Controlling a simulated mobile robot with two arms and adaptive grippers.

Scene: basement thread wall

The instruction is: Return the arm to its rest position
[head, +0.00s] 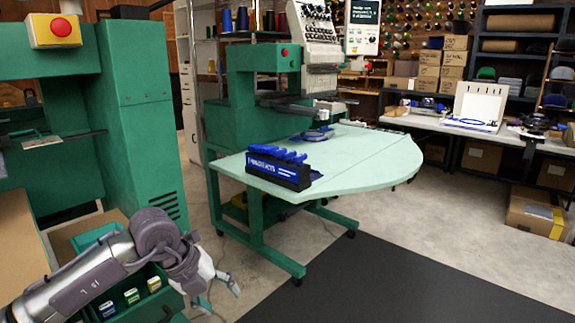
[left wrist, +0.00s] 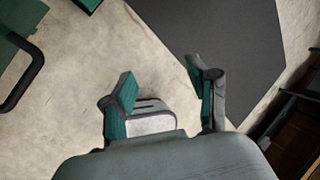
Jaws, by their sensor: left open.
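My left arm comes in at the lower left of the head view. Its gripper (head: 218,296) hangs low beside a green drawer with small boxes, above the concrete floor. In the left wrist view my left gripper (left wrist: 165,95) has its two fingers spread apart with nothing between them. Bare floor and the edge of a dark mat lie beyond the fingers. My right gripper is in neither view.
A green embroidery machine with a pale table (head: 370,155) stands ahead; a black rack with blue handles (head: 279,167) sits on it. A green drawer (head: 130,298) is close to my left arm. The dark mat (head: 400,285) on the right is clear.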

